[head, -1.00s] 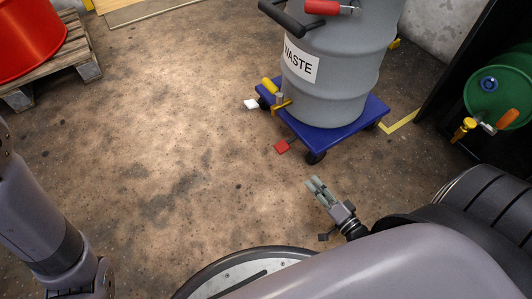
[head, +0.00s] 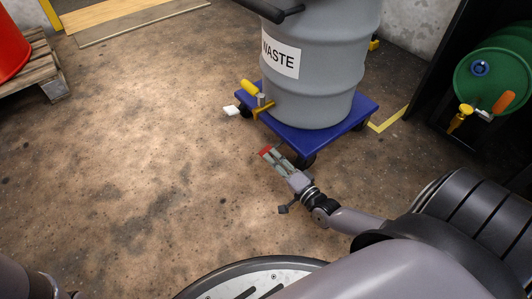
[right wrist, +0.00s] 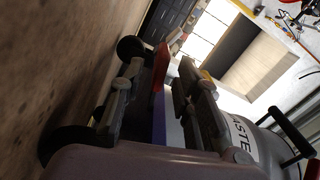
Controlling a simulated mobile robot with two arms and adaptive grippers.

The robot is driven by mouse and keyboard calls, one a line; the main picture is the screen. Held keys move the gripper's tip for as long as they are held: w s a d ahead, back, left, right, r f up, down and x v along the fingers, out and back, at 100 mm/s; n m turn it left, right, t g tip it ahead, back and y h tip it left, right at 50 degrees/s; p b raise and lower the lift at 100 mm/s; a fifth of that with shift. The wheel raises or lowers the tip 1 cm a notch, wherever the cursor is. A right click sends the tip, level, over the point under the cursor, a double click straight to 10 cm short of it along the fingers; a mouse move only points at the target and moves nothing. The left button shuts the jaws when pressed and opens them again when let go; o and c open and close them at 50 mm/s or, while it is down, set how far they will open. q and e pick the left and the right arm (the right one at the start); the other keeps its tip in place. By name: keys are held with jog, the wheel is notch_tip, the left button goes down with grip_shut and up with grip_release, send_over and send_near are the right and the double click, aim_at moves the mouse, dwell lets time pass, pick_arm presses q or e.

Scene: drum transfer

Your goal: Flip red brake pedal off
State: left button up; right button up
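The red brake pedal (head: 265,150) sticks out low at the near side of the blue dolly (head: 368,104). My right gripper (head: 273,158) is at the pedal, its fingertips partly covering it in the head view. In the right wrist view the red pedal (right wrist: 160,66) shows in the gap between the two fingers of my right gripper (right wrist: 158,78). The fingers are apart, and I see no clear contact with the pedal. My left gripper is out of view.
A grey waste drum (head: 325,85) stands on the dolly. A white pedal (head: 231,111) and a yellow-handled valve (head: 250,88) are at its left. A green drum (head: 490,75) lies at the right. A pallet (head: 52,82) is at the far left. The floor between is clear.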

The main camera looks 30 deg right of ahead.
aim_at(266, 151)
jog(key=w+b, duration=0.1)
jog(key=w, duration=0.2)
jog(key=shift+w+a+f, duration=0.1)
jog(key=shift+w+a, duration=0.05)
jog(key=shift+w, duration=0.25)
jog(key=shift+w+b, duration=0.3)
jog(key=shift+w, duration=0.05)
grip_shut()
